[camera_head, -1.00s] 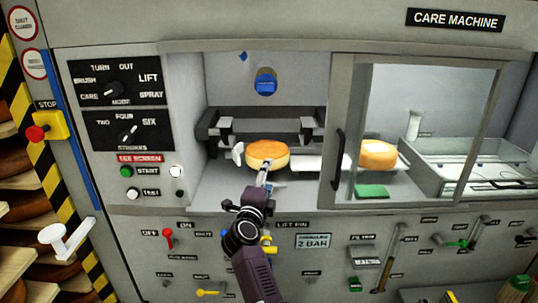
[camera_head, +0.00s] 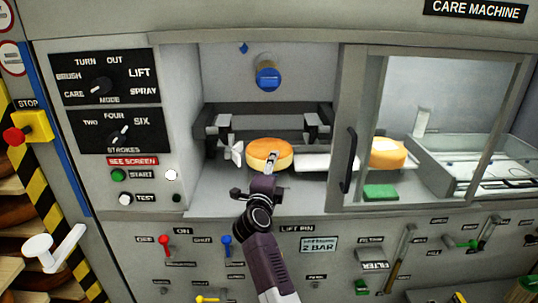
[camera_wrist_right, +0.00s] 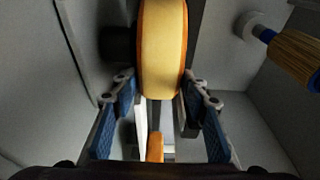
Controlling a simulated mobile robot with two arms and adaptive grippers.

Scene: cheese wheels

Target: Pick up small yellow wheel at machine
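A small yellow wheel (camera_head: 268,153) with an orange rim sits in the open bay of the care machine, in front of a dark clamp frame. My right gripper (camera_head: 272,160) reaches in from below and overlaps the wheel's front in the head view. In the right wrist view, its blue-padded fingers (camera_wrist_right: 158,92) are spread apart. The wheel (camera_wrist_right: 162,50) stands between and just beyond the fingertips, with gaps at both sides. Whether either finger touches it is hard to tell. My left gripper is not in view.
A second wheel (camera_head: 388,152) is behind the glass door (camera_head: 364,120) at right, near a green block (camera_head: 380,191). The bay's side walls are close. Levers and knobs line the panel below. A bristled brush (camera_wrist_right: 295,55) shows in the wrist view.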

